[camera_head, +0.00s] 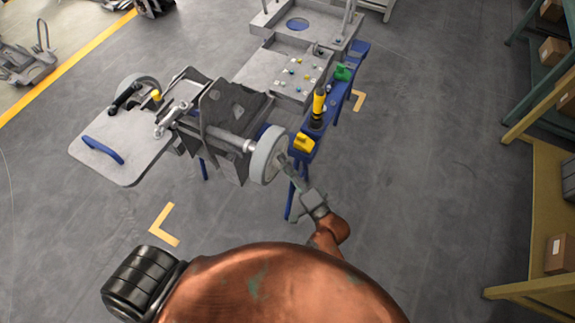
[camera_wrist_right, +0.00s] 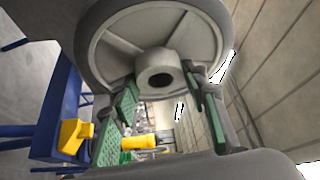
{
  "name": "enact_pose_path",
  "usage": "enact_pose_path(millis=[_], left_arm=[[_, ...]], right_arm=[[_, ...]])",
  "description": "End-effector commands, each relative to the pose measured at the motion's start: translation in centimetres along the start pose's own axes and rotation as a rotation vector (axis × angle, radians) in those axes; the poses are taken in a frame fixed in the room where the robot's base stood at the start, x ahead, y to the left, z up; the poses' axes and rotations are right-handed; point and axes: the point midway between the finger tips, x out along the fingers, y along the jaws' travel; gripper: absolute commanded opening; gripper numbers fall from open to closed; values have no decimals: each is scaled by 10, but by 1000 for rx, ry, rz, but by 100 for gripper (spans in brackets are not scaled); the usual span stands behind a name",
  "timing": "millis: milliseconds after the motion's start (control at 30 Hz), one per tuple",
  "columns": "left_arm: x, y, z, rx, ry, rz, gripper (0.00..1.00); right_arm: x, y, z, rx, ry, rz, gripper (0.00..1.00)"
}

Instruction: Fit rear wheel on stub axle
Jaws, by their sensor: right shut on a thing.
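The grey rear wheel (camera_head: 265,154) stands upright at the near right end of the stub axle (camera_head: 228,138) on the chassis (camera_head: 225,115). In the head view the axle's end meets the wheel's far face; how far it enters the hub is hidden. My right gripper (camera_head: 287,163) is shut on the wheel from its outer side. In the right wrist view the wheel (camera_wrist_right: 150,45) fills the top, and its hub with a dark bore lies between the green-padded fingers of my right gripper (camera_wrist_right: 163,103). My left gripper is not in view.
A blue rail (camera_head: 327,110) beside the wheel carries a yellow block (camera_head: 303,143), a yellow-black tool (camera_head: 319,104) and a green piece (camera_head: 343,72). A grey plate with a blue handle (camera_head: 103,150) is at left. Shelves (camera_head: 545,190) stand at right; the floor between is clear.

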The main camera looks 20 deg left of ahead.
Motion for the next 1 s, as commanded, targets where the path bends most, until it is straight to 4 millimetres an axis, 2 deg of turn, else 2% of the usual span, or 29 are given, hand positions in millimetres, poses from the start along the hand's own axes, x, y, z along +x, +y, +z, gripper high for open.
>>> enact_pose_path(millis=[33, 1000], left_arm=[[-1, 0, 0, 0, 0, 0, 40], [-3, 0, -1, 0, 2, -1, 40]], right_arm=[[2, -6, 0, 0, 3, -10, 0], [23, -5, 12, 0, 3, -10, 0]])
